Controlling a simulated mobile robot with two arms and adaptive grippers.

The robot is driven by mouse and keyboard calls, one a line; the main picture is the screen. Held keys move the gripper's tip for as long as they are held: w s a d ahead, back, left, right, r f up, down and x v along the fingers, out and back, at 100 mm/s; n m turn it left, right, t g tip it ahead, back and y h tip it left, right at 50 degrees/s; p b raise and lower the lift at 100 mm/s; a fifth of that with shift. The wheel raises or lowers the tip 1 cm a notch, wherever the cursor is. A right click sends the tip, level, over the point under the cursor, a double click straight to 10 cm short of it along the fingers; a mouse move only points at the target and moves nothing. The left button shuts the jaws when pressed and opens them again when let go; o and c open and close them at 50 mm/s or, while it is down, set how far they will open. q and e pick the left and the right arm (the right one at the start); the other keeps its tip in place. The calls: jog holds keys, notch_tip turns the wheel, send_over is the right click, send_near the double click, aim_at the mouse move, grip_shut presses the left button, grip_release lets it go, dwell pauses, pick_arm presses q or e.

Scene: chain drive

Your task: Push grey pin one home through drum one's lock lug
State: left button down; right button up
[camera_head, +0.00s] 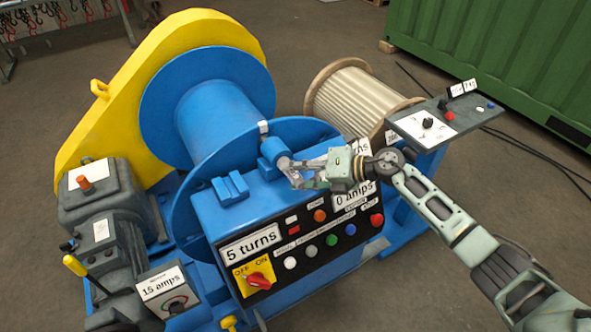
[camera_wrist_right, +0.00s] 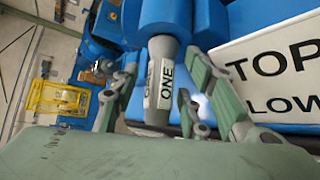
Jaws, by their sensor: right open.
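Drum one (camera_head: 212,112) is the large blue spool in the head view. Its lock lug (camera_head: 272,149) is a blue cylinder by the near flange, also at the top of the right wrist view (camera_wrist_right: 168,14). Grey pin one (camera_head: 284,163) sticks out of the lug toward my right gripper (camera_head: 300,172). In the right wrist view the pin (camera_wrist_right: 162,52) carries a label reading ONE, and a good length of it is outside the lug. My right gripper is open, its fingers on either side of the pin with gaps visible. My left gripper is not in view.
The blue control panel (camera_head: 210,215) with its buttons and signs lies just below the right gripper. A yellow guard (camera_head: 90,125) stands behind the drum. A rope-wound spool (camera_head: 352,100) and a grey side console (camera_head: 470,118) stand to the right.

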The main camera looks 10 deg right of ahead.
jog(key=v, duration=1.1)
jog(key=shift+d+r, duration=0.25)
jog(key=shift+d, duration=0.05)
